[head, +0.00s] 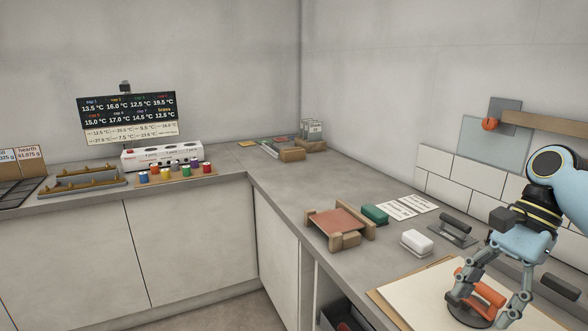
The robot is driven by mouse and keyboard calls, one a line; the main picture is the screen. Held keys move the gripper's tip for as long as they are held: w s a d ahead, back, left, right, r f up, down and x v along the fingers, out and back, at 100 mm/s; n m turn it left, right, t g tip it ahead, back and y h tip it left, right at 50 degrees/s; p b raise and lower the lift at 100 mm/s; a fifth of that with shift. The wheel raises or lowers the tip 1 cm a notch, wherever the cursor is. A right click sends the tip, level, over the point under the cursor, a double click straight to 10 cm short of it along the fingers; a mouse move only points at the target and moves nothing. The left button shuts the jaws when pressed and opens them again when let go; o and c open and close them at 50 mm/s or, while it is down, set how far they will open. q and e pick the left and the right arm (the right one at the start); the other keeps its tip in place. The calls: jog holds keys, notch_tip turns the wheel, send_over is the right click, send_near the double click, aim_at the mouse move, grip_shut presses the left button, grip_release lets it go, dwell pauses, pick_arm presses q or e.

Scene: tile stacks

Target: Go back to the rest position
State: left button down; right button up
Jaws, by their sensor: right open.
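My right gripper (482,308) is at the lower right, on the light blue arm that comes in from the right edge. It points down over the pale board, and its two fingers are spread apart. A tool with an orange handle and a dark round base (484,292) shows between and behind the fingers. I cannot tell whether the fingers touch it. My left gripper and left arm are not in view.
The pale board (422,289) lies on the right counter. A white block (416,242), a green block (375,214), a wooden stand with a reddish tile (338,222) and a dark-handled tool (453,230) are nearby. Bare counter (290,187) lies farther back.

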jog(key=s+a+f+n+t+h, duration=0.25)
jog(key=s+a+f+n, duration=0.25)
jog(key=s+f+n, duration=0.45)
jog(key=s+r+n+t+h, duration=0.4)
jog(key=s+r, duration=0.3)
jog(key=s, duration=0.5)
jog(key=s+d+f+g+b, duration=0.2)
jog(key=f+b, duration=0.8)
jog(key=f, duration=2.5)
pick_arm(q)
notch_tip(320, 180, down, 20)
jog(key=b, duration=1)
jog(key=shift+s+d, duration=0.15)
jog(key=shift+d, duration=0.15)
pick_arm(e)
jog(key=s+d+f, duration=0.1)
jog(key=s+f, duration=0.8)
jog(key=f, duration=0.4)
jog(key=s+d+f+g, duration=0.1)
jog(key=s+f, duration=0.8)
jog(key=f, duration=0.5)
jog(key=shift+s+f+n, duration=0.2)
jog(key=shift+f+n, duration=0.05)
jog(key=shift+n, duration=0.1)
